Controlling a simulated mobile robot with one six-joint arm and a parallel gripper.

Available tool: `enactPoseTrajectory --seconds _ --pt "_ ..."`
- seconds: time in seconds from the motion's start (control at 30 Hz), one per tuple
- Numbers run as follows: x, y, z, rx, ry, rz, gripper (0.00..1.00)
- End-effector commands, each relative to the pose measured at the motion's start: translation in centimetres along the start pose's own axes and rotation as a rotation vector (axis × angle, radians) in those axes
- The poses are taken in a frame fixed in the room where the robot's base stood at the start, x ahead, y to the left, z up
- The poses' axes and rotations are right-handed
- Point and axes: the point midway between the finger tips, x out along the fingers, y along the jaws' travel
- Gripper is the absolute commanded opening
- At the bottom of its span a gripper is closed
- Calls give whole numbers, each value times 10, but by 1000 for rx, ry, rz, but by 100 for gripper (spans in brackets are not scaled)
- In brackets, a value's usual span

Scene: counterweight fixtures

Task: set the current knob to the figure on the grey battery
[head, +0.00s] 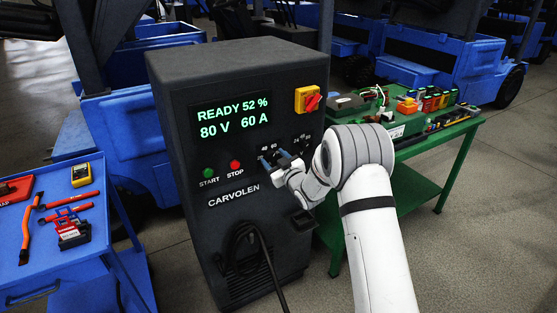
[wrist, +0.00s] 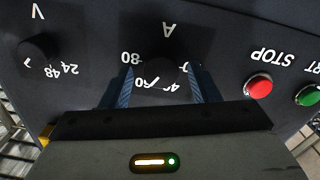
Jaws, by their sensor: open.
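The current knob (wrist: 163,66) is dark, below an upside-down A in the wrist view, with 80, 60 and a partly covered 40 around it. In the head view my gripper (head: 272,163) is at the charger's front and covers the knob. The charger's display (head: 231,116) reads READY 52 %, 80 V, 60 A. A grey battery (head: 348,103) appears to lie on the green table; no figure is legible on it.
The voltage knob (wrist: 39,48) is beside the current knob. The red stop button (wrist: 258,86) and green start button (wrist: 308,95) are close to my gripper. A yellow-red switch (head: 308,100) is above. A blue cart (head: 110,235) stands left, the green table (head: 437,150) right.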

Motion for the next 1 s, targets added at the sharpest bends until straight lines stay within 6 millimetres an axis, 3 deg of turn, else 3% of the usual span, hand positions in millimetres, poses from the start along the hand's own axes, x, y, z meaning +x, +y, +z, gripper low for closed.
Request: enactPoseTrajectory --seconds 0.17,0.4,0.6,1.0 --pt "-10 0 1 0 0 0 55" --pt "-50 1 2 -1 0 1 55" --pt "-73 1 2 0 -1 1 55" --pt "-77 2 -1 -1 -6 3 55"
